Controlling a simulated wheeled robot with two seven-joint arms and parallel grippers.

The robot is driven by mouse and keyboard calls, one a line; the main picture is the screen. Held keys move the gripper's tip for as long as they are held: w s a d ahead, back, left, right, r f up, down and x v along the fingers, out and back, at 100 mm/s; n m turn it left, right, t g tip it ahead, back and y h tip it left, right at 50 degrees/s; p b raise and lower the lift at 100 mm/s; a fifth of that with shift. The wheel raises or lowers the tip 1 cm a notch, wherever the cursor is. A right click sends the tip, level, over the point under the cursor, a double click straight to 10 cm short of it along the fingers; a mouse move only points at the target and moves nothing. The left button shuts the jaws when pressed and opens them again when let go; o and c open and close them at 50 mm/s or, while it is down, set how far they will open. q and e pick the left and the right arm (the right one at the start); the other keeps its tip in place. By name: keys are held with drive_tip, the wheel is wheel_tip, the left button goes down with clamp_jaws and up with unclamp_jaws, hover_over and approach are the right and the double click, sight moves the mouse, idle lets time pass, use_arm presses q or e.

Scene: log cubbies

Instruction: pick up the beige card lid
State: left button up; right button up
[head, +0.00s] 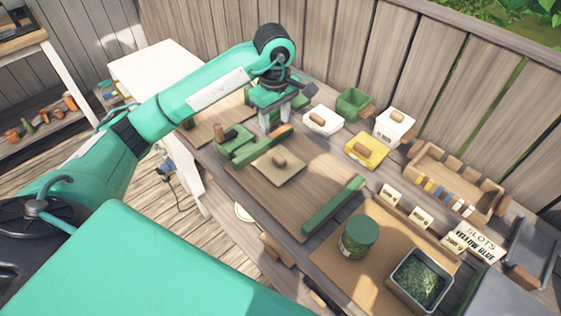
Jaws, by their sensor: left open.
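The beige card lid (291,175) is a flat square with a small brown wooden knob (279,161) on top. It lies flat on the brown board in the middle of the bench. My left gripper (275,122) points down behind the lid, toward the back of the bench. Its two fingers are apart, with nothing seen held between them. It is clear of the lid. My right gripper is out of view.
Green blocks (240,150) lie just left of the lid, and a long green bar (333,206) lies to its right. White (323,121), green and yellow (367,151) boxes stand behind. A green-lidded jar (359,237) and a metal tin (421,279) stand front right.

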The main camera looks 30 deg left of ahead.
use_arm(q)
drive_tip(key=p, duration=0.2)
hover_over(278, 157)
drive_tip(key=f, duration=0.7)
drive_tip(key=shift+a+f, duration=0.25)
drive_tip(key=shift+f, duration=0.15)
drive_tip(key=f+p, duration=0.1)
drive_tip(key=f, duration=0.2)
drive_tip(key=f+p, duration=0.1)
drive_tip(key=shift+d+f+p, duration=0.25)
drive_tip(key=shift+p, duration=0.05)
drive_tip(key=shift+f, duration=0.35)
drive_tip(key=c, duration=1.1)
